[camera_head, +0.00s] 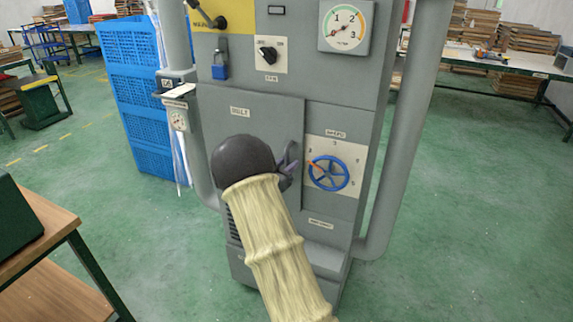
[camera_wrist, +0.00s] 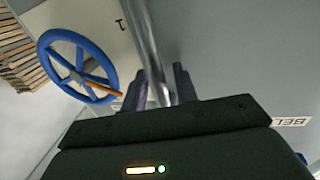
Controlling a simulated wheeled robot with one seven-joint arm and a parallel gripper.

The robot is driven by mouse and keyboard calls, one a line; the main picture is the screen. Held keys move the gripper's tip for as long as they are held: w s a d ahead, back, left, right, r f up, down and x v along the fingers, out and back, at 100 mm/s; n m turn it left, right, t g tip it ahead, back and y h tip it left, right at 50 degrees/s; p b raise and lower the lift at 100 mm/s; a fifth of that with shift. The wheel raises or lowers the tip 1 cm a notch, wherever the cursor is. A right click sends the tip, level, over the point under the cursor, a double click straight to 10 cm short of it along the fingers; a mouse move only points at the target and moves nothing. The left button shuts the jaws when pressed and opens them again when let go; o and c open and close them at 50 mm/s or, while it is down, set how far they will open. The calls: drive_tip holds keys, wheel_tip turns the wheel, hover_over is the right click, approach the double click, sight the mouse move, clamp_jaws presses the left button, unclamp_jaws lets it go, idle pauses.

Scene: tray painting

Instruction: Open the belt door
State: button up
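The belt door (camera_head: 265,118) is a grey panel with a "BELT" label on the front of the grey machine, and it looks closed. Its curved grey handle (camera_head: 291,155) is at the door's right edge. In the wrist view the handle (camera_wrist: 151,45) is a metal bar running down between the two dark fingers. My gripper (camera_head: 286,168) is at the handle, mostly hidden behind my dark wrist. In the wrist view my gripper (camera_wrist: 159,84) has one finger on each side of the bar. Whether both fingers press on it is unclear.
A blue handwheel (camera_head: 328,173) with an orange pointer sits just right of the handle. Grey pipes (camera_head: 408,120) flank the machine. Blue crates (camera_head: 140,95) stand at left. A wooden-topped table (camera_head: 45,235) is at the lower left. Green floor is open at right.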

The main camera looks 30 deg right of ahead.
clamp_jaws()
drive_tip(key=shift+a, duration=0.1)
